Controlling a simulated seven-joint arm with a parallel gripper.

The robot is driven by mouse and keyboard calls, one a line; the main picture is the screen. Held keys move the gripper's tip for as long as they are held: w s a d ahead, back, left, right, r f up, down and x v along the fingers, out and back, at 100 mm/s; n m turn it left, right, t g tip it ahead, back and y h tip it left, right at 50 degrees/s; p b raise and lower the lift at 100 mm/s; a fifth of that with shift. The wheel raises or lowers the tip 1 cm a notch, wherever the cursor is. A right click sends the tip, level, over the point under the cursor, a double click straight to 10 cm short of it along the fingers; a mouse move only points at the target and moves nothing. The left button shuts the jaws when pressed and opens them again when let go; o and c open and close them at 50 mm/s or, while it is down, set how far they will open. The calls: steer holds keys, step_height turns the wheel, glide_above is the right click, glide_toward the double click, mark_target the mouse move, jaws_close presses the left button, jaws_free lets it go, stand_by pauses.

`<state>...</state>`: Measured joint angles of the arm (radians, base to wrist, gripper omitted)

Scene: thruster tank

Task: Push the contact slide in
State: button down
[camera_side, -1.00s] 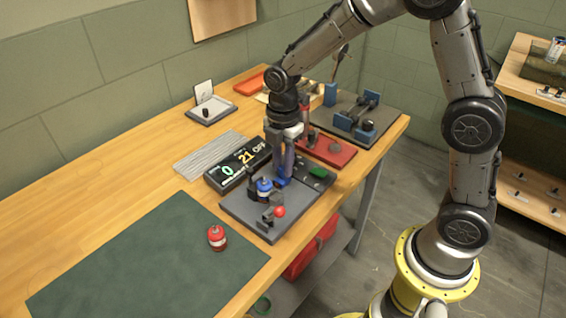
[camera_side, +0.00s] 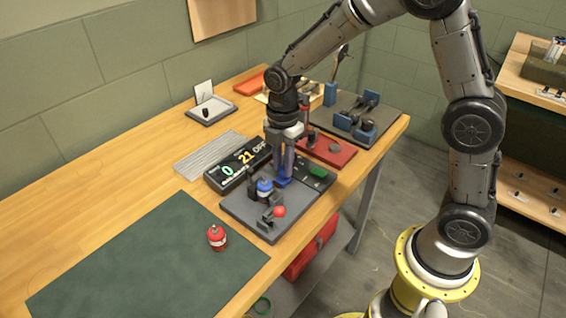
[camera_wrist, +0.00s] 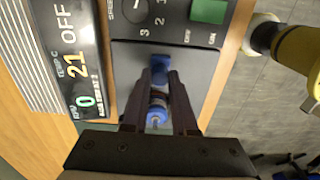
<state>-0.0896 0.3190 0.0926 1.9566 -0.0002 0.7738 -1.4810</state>
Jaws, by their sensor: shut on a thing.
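A dark grey base plate (camera_side: 243,222) stands near the table's front edge and bears the fixture. My gripper (camera_side: 283,180) points down over the plate's middle. It is shut on a small blue block, which looks like the contact slide (camera_wrist: 161,68); the fingers (camera_wrist: 159,85) hide part of it. A blue-capped dark cylinder (camera_side: 264,187) stands on the plate just left of my gripper. In the wrist view a blue and silver round part (camera_wrist: 156,116) shows between the fingers. How far in the slide sits cannot be told.
A display (camera_side: 238,163) reads 0, 21 and OFF. A red canister (camera_side: 217,238) stands on the green mat (camera_side: 130,262). A red tray (camera_side: 330,152) lies behind.

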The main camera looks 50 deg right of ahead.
mark_target(276, 189)
steer(key=shift+a, duration=1.35)
steer(key=c, duration=0.7)
jaws_free()
steer(key=shift+r, duration=0.1)
step_height(276, 189, up, 14)
steer(key=shift+f, duration=0.15)
